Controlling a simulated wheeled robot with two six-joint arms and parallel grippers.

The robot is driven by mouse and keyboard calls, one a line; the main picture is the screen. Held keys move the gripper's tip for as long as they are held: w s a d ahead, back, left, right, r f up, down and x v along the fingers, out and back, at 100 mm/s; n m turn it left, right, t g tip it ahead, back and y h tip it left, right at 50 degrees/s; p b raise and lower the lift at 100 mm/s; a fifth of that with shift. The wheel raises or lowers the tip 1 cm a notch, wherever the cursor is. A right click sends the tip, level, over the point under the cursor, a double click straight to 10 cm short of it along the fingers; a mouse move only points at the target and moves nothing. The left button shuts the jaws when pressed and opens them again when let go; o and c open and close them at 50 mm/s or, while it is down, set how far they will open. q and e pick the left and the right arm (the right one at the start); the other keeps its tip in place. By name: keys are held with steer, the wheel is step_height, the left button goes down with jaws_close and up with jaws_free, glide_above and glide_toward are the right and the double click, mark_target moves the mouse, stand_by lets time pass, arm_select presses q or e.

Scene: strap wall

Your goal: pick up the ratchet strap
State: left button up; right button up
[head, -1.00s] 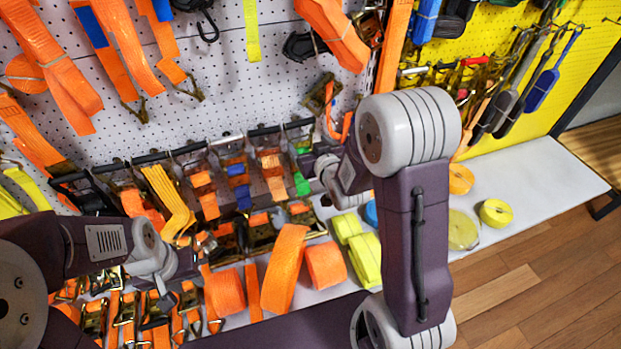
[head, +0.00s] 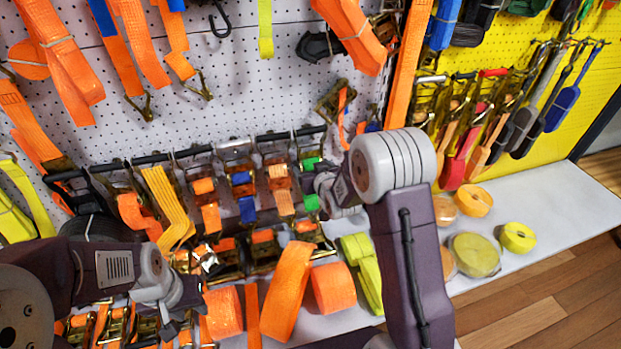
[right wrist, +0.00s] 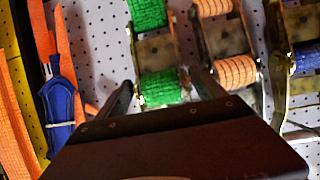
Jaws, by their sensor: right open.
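Several ratchet straps hang in a row on the white pegboard; the one at the right end has green webbing (head: 312,203). In the right wrist view this green ratchet strap (right wrist: 160,88) shows two green rolls in a metal frame. My right gripper (right wrist: 164,92) is open, its fingers on either side of the lower green roll; I cannot tell whether they touch it. In the head view my right gripper (head: 322,181) is beside the green strap and partly covers it. My left gripper (head: 174,322) is at the lower left, above metal buckles; its jaw opening is unclear.
Ratchet straps with orange and blue webbing (head: 243,190) hang close to the left of the green one. Orange rolls (head: 333,288) and yellow rolls (head: 518,237) lie on the white shelf (head: 560,195). More straps hang above. Wooden floor is open at the right.

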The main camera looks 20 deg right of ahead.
steer(key=shift+x, duration=0.85)
steer(key=shift+s, duration=0.1)
steer(key=c, duration=1.5)
steer(key=shift+r, duration=0.1)
jaws_close()
